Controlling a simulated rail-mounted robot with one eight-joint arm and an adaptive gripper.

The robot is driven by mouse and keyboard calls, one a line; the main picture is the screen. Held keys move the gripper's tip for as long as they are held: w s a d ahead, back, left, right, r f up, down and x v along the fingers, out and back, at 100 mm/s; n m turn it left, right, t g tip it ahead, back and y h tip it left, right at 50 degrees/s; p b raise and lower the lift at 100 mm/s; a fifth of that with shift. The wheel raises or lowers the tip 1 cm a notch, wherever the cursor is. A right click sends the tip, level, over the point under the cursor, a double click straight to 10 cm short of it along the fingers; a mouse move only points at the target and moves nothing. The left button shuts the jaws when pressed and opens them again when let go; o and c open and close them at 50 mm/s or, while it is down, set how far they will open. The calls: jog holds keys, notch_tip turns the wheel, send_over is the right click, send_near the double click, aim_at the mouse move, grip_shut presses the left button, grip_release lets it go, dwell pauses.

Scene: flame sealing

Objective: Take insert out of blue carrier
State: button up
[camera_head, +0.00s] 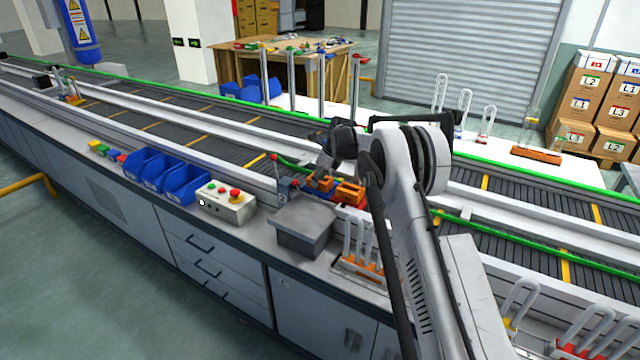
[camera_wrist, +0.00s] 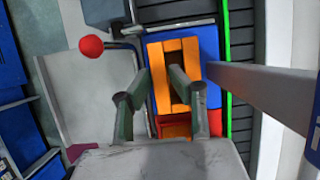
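The orange insert (camera_wrist: 190,51) is a rectangular frame with a dark slot, seen from above in the wrist view. It sits in the blue carrier (camera_wrist: 209,42), whose blue rim shows above and to the right of it. My gripper (camera_wrist: 159,75) is open over the insert. Its left finger appears beside the insert's left edge and its right finger overlaps the slot. I cannot tell whether either touches. In the head view my gripper (camera_head: 326,166) is partly hidden by my arm, above the orange pieces (camera_head: 349,193).
A red-knobbed lever (camera_wrist: 91,46) stands left of the carrier. A grey box (camera_head: 303,228), a button box (camera_head: 226,203) and blue bins (camera_head: 186,184) stand along the bench. The conveyor (camera_head: 225,145) runs behind.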

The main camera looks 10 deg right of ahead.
grip_shut()
jog(key=shift+r, duration=0.1)
